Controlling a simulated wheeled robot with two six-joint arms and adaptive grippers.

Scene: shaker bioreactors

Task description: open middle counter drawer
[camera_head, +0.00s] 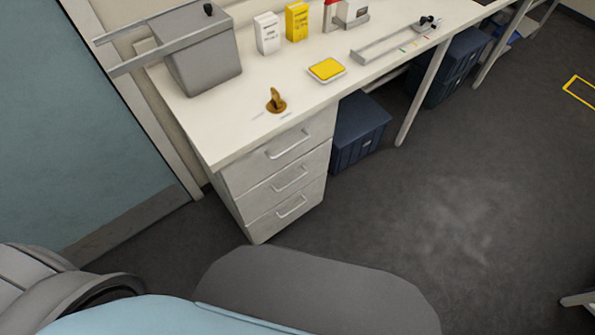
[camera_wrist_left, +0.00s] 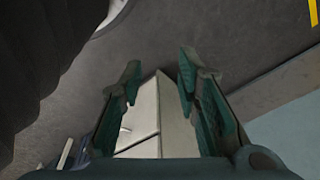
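The counter drawer unit (camera_head: 237,207) stands under the left end of the white counter, with three stacked drawers, all closed. The middle drawer (camera_head: 290,181) has a bar handle (camera_head: 291,180) on its front. The top drawer handle (camera_head: 288,145) and bottom drawer handle (camera_head: 291,207) show above and below it. In the left wrist view my left gripper (camera_wrist_left: 158,82) is open and empty, its two fingers wide apart. A corner of the drawer unit (camera_wrist_left: 175,118) shows between and beyond the fingers, apart from them. My right gripper is in neither view.
A dark blue crate (camera_head: 357,130) stands on the floor right of the drawers. The grey floor (camera_head: 460,220) in front and to the right is clear.

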